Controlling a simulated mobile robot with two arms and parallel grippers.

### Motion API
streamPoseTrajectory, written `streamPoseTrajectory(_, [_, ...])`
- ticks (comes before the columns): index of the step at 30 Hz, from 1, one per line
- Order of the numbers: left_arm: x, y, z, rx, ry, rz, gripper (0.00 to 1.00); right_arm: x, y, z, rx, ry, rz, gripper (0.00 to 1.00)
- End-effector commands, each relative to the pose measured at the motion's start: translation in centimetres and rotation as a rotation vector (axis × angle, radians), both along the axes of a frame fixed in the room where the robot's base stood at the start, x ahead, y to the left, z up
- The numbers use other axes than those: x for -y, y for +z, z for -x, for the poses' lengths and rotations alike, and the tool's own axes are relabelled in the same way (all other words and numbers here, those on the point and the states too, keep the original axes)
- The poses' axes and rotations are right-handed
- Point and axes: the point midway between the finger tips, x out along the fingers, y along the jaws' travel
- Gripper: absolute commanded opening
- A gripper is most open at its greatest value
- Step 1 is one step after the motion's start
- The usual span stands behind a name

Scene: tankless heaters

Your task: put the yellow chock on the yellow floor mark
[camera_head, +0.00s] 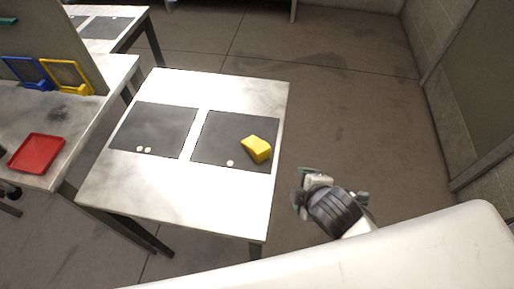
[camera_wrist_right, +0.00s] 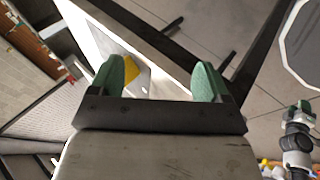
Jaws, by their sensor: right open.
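The yellow chock (camera_head: 256,148) lies on the right dark mat (camera_head: 212,148) of the white table, near the mat's right edge. Part of it also shows in the right wrist view (camera_wrist_right: 132,68), partly behind a green fingertip. My right gripper (camera_head: 300,191) is open and empty, to the right of the table and apart from the chock. Its two green fingers (camera_wrist_right: 157,78) stand wide apart in the wrist view. Another arm end with a green tip (camera_wrist_right: 300,108) shows at the wrist view's right edge, seemingly my left gripper; its jaws are unclear. I see no yellow floor mark.
The table (camera_head: 178,208) also bears a left dark mat (camera_head: 154,128) and small white discs. Another bench at left holds a red tray (camera_head: 36,152), with blue and yellow frames by a panel. Open floor (camera_head: 350,110) lies right of the table, up to a wall.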

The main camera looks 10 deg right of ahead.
Motion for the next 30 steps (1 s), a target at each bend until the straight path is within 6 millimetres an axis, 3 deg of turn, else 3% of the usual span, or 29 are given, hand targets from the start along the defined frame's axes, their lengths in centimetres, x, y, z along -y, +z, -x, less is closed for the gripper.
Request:
streamPoseTrajectory(6, [0.0, 0.0, 0.0, 0.000, 0.000, 0.000, 0.43, -2.0, 2.1, -3.6, 0.272, 0.576, 0.504, 0.78])
streamPoseTrajectory(15, [0.0, 0.0, 0.0, 0.000, 0.001, 0.000, 0.43, -3.5, 2.6, -5.8, 0.567, 1.197, 1.232, 0.78])
streamPoseTrajectory(21, [0.0, 0.0, -0.1, 0.001, 0.001, 0.000, 0.43, -3.6, 2.4, -6.1, 0.649, 1.366, 1.470, 0.78])
streamPoseTrajectory(30, [0.0, 0.1, -0.1, 0.001, 0.001, 0.000, 0.43, -5.1, 0.9, -9.6, 0.658, 1.383, 1.499, 0.78])
